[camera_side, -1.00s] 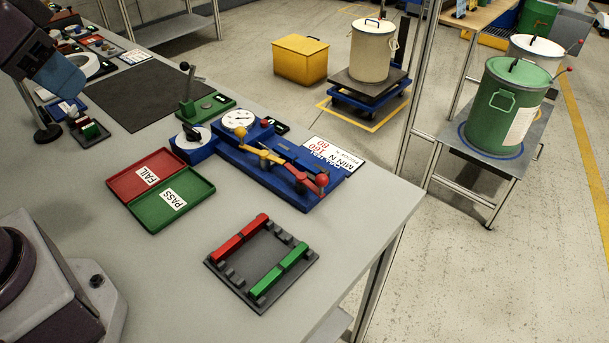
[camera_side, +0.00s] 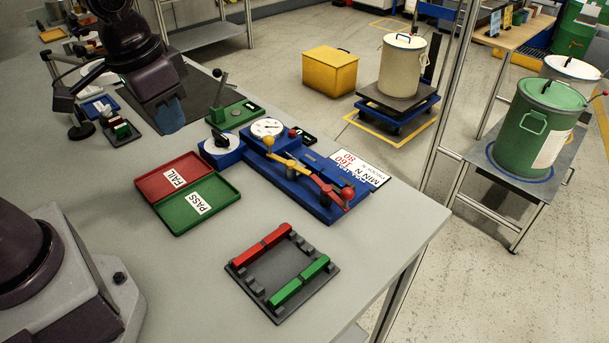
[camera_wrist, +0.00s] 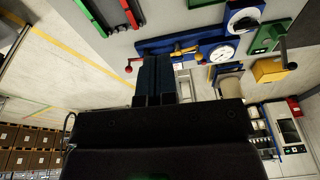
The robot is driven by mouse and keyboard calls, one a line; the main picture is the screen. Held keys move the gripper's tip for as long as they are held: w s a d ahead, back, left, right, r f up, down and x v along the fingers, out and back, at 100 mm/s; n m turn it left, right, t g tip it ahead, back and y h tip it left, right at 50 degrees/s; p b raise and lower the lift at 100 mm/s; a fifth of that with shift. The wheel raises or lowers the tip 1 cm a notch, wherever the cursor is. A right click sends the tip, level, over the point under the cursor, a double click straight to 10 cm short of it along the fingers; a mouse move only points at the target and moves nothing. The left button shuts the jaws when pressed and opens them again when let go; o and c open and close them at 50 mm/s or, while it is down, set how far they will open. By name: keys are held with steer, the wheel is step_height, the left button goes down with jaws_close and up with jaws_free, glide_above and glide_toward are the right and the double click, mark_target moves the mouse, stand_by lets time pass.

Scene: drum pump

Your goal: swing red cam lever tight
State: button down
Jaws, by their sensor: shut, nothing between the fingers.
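The red cam lever (camera_side: 329,190) is a red arm with a red ball end at the right end of the blue fixture (camera_side: 318,207). A yellow lever (camera_side: 284,155) with a yellow ball meets it on the fixture. In the wrist view the red ball (camera_wrist: 128,69) shows just left of my fingers, with the yellow lever (camera_wrist: 186,50) beyond them. My gripper (camera_side: 171,117) is shut and empty, pointing down over the dark mat, left of the fixture and well apart from the lever. In the wrist view my fingers (camera_wrist: 154,76) hide part of the fixture.
A round dial (camera_side: 267,128) and an upright black-knobbed lever (camera_side: 217,95) stand between my gripper and the red lever. Red FAIL (camera_side: 155,184) and green PASS (camera_side: 222,190) trays lie in front. A dark rack (camera_side: 283,272) with red and green bars is nearer the front edge.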

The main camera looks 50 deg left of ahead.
steer(key=w+d+f+m+t, duration=0.1)
steer(key=w+d+f+t, duration=0.1)
steer(key=w+f, duration=1)
steer(key=shift+w+d+h, duration=0.4)
steer(key=shift+w+d, duration=0.3)
steer(key=shift+w, duration=0.15)
steer(key=shift+f, duration=0.1)
steer(key=x, duration=1)
steer(key=w, duration=0.3)
steer(key=shift+w+d, duration=0.1)
steer(key=shift+d, duration=0.15)
steer(key=shift+w, duration=0.4)
steer(key=shift+m, duration=0.4)
